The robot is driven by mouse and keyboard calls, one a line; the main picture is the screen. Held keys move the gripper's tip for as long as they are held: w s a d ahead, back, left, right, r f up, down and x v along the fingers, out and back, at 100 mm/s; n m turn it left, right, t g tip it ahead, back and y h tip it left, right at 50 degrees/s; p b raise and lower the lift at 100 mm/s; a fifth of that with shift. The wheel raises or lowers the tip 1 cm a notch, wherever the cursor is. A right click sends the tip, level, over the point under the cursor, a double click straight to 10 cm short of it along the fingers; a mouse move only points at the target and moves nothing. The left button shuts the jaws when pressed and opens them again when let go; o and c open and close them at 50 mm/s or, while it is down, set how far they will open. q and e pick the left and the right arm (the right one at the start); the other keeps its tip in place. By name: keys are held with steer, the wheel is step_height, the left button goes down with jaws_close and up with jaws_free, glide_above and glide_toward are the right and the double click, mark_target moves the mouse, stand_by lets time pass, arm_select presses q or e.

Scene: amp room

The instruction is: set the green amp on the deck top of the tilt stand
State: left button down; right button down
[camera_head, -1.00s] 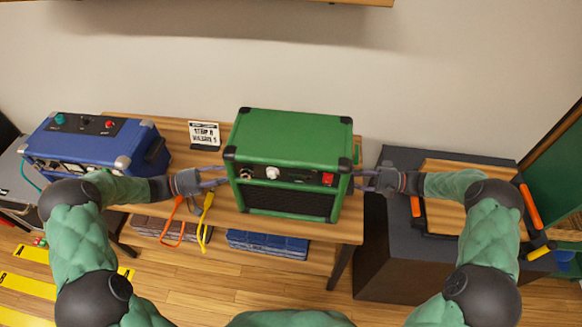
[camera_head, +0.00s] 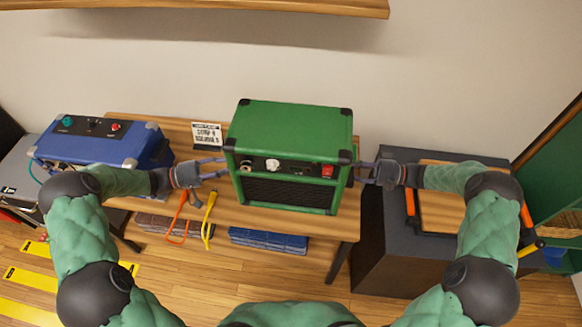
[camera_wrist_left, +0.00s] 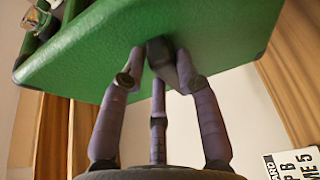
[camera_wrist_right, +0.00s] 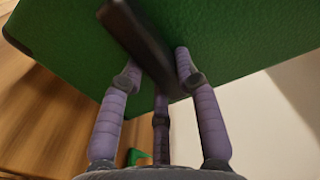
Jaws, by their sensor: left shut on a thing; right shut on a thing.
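The green amp (camera_head: 290,140) is upright over the wooden table, with black corners and its knobs and red switch facing me. My left gripper (camera_head: 222,173) is shut on its left side, and my right gripper (camera_head: 358,172) is shut on its right side. Its green side fills the top of the left wrist view (camera_wrist_left: 230,35) and the right wrist view (camera_wrist_right: 240,40), with fingers at a dark handle piece. Whether its underside clears the table is hard to tell. A wooden panel with orange side pieces (camera_head: 445,195), possibly the tilt stand's deck, lies on a dark box at right.
The wooden table (camera_head: 330,228) has a small sign (camera_head: 207,134) at its back. A blue amp (camera_head: 100,142) stands at left. Orange and yellow tools (camera_head: 208,215) hang at the table's front. The dark box (camera_head: 390,255) stands right of the table. A shelf (camera_head: 250,5) overhangs behind.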

arm_select(q)
steer(key=shift+r, duration=0.1)
arm_select(e)
steer(key=shift+r, duration=0.1)
stand_by(0.6)
